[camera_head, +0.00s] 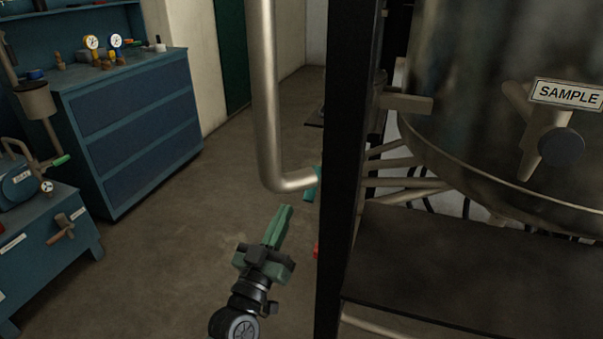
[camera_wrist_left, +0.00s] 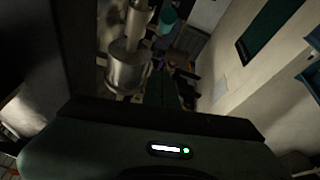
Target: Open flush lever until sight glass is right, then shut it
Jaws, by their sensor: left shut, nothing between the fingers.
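My left gripper (camera_head: 284,212) has green fingers that are shut and empty. It points up and away in the head view, below the bend of a steel pipe (camera_head: 266,100) and apart from it. A teal part (camera_head: 312,184) shows at the pipe's end, partly hidden behind a black post (camera_head: 348,160). A teal part also shows near the top of the dark left wrist view (camera_wrist_left: 168,17), beside a metal cylinder (camera_wrist_left: 127,70). I cannot tell whether this is the flush lever. I cannot make out a sight glass or its level. My right gripper is not in view.
A large steel vessel (camera_head: 470,100) with a SAMPLE label (camera_head: 567,94) stands at right above a dark shelf (camera_head: 450,265). A small red part (camera_head: 317,249) shows by the post. A blue drawer cabinet (camera_head: 135,130) and blue bench (camera_head: 45,240) stand left. The floor between is clear.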

